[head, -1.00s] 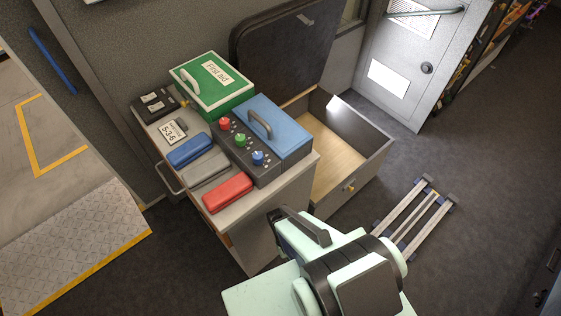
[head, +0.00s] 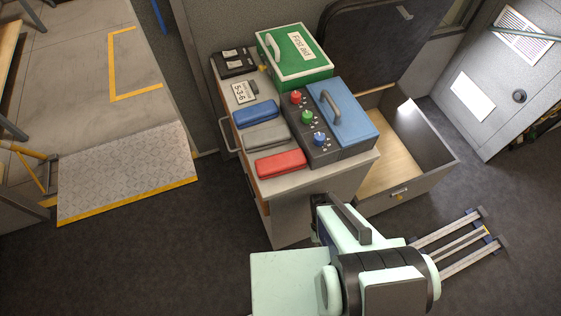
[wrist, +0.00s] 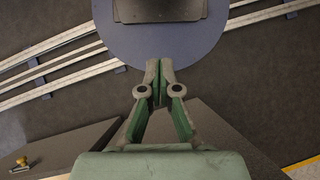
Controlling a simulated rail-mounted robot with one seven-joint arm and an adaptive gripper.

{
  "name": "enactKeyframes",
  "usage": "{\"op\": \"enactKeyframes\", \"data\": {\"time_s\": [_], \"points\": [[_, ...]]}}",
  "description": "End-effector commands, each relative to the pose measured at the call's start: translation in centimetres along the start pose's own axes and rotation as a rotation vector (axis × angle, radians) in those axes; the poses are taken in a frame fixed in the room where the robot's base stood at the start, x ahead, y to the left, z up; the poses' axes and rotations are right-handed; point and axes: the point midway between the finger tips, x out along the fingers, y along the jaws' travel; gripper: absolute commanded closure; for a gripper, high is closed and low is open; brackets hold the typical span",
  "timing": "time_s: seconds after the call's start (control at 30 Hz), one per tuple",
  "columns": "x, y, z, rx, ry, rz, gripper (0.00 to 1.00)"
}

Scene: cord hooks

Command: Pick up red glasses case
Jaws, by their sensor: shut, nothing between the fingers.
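The red glasses case (head: 281,163) lies on the near end of the cabinet top (head: 338,169), the nearest of a row of three cases. A grey case (head: 266,135) and a blue case (head: 255,113) lie just behind it. In the wrist view my gripper (wrist: 160,68) is shut and empty, with its fingertips together above the floor. The red case is not in the wrist view. In the head view my arm stands in front of the cabinet, and I cannot make out the fingers there.
A control box with coloured knobs (head: 307,117), a blue box with a handle (head: 346,120) and a green first aid box (head: 294,62) stand beside the cases. An open drawer (head: 403,188) juts out at right. Floor is clear at front left.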

Motion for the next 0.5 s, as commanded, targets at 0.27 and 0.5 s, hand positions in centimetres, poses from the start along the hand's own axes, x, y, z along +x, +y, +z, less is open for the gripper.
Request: {"op": "enactKeyframes", "data": {"time_s": [0.27, 0.5], "points": [[0.00, 0.00, 0.00, 0.000, 0.000, 0.000, 1.00], [0.00, 0.00, 0.00, 0.000, 0.000, 0.000, 0.54]]}}
